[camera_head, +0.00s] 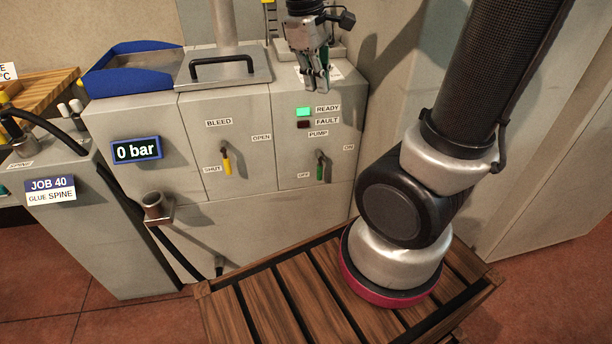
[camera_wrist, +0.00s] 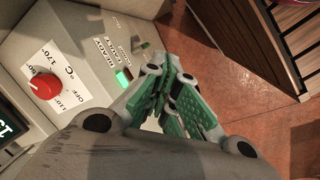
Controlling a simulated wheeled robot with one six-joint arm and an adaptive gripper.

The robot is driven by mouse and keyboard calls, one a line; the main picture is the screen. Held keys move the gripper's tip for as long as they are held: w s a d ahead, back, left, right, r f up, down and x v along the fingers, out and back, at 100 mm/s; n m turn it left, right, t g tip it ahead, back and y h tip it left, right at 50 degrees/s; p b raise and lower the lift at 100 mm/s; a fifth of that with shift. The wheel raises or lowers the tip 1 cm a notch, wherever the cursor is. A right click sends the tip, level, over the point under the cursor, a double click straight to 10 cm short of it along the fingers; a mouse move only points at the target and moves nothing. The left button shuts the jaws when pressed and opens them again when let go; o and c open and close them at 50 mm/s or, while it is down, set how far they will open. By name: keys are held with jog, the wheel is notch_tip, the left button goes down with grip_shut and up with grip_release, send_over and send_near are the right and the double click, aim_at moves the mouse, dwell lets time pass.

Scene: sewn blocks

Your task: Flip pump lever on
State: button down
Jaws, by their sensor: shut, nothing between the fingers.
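The pump lever (camera_head: 321,170) has a green handle and sits on the right panel of the grey cabinet, under the label PUMP. Its handle hangs down, beside the OFF label (camera_head: 303,175); the ON label (camera_head: 349,147) is up to its right. My gripper (camera_head: 318,88) is shut and empty, pointing down in front of the cabinet's top right part, above the lever in the picture and apart from it.
A green READY light (camera_head: 303,112) is lit above a dark FAULT light (camera_head: 304,124). The gauge (camera_head: 136,149) reads 0 bar. A red knob (camera_wrist: 45,87) shows in the wrist view. A slatted wooden platform (camera_head: 262,301) stands in front.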

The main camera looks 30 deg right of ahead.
aim_at(320, 168)
jog(key=w+a+f+n+h, duration=0.3)
jog(key=w+a+f+n, duration=0.2)
jog(key=a+f, duration=0.3)
jog(key=w+a+f+n+g+h, duration=0.1)
jog(key=w+a+f+n+h, duration=0.2)
jog(key=f, duration=0.9)
jog(key=w+a+n, duration=0.1)
jog(key=a+n, duration=0.2)
jog(key=a, duration=0.2)
jog(key=shift+w+a+h, duration=0.25)
jog(key=shift+w+h, duration=0.15)
jog(key=shift+d+f, duration=0.1)
jog(key=shift+d+r+x, duration=0.3)
jog(key=shift+x, duration=3.5)
jog(key=shift+d+r+x, duration=0.35)
jog(key=shift+x, duration=3.45)
jog(key=shift+d+r+x, duration=0.3)
jog(key=shift+x, duration=3.5)
jog(key=shift+s, duration=0.1)
